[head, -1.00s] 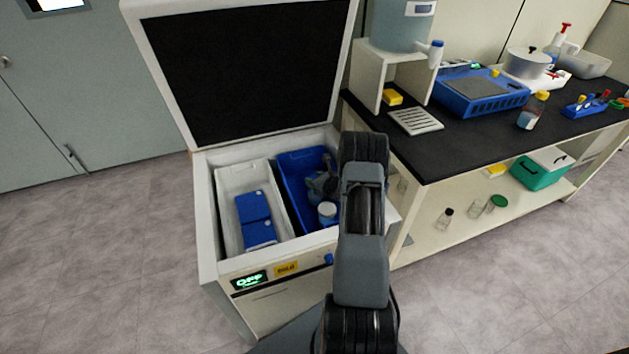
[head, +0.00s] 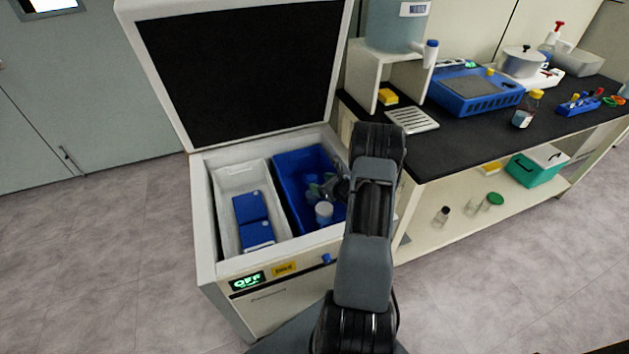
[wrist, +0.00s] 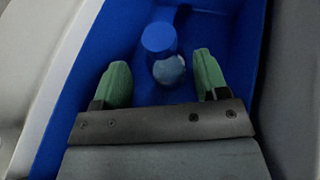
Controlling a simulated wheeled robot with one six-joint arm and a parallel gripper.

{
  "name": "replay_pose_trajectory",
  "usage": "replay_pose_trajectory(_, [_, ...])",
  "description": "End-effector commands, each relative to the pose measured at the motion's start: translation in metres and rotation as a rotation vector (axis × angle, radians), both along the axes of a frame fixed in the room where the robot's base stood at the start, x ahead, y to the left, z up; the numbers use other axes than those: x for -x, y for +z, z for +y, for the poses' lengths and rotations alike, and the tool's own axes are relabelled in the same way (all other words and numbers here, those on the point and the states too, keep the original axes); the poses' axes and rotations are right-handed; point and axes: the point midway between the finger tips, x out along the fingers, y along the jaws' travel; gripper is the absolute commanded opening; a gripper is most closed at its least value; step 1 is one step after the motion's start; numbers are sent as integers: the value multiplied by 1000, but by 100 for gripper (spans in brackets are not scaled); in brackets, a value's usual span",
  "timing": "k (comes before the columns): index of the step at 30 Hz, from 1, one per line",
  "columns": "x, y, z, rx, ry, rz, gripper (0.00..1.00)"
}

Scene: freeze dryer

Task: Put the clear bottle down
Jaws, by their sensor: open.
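My gripper (head: 320,190) is down inside the blue bin (head: 289,175) of the open freezer-like chest. In the wrist view its two green fingers (wrist: 162,80) are spread apart. Between them is a bluish, see-through round shape, which looks like the clear bottle (wrist: 168,71). A blue cap (wrist: 158,37) shows just beyond it; I cannot tell whether it belongs to the same bottle. Gaps show between the fingers and the bottle. In the head view a pale-topped container (head: 324,213) stands in the bin near the gripper. My arm hides part of the bin's right side.
A white bin (head: 226,187) with blue blocks (head: 253,217) stands left of the blue bin. The chest's raised lid (head: 240,75) stands behind. The black-topped bench (head: 425,155) is to the right, with more bottles on its lower shelf (head: 460,225).

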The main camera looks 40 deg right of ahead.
Motion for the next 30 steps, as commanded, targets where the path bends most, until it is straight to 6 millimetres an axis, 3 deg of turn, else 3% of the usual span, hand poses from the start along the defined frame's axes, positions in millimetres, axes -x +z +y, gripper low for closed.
replay_pose_trajectory(9, [43, 18, -7, 0, -2, 1, 67])
replay_pose_trajectory(12, [48, 23, -4, 7, 13, 0, 67])
replay_pose_trajectory(15, [45, 37, 11, 46, 91, -2, 67])
replay_pose_trajectory(17, [39, 53, 33, 96, 192, -3, 67])
replay_pose_trajectory(20, [33, 92, 93, 253, 478, -12, 67])
replay_pose_trajectory(22, [41, 121, 146, 409, 738, -20, 67])
replay_pose_trajectory(24, [59, 145, 194, 582, 1001, -33, 67])
replay_pose_trajectory(27, [95, 170, 243, 845, 1348, -58, 67])
replay_pose_trajectory(30, [132, 188, 271, 1113, 1648, -85, 67])
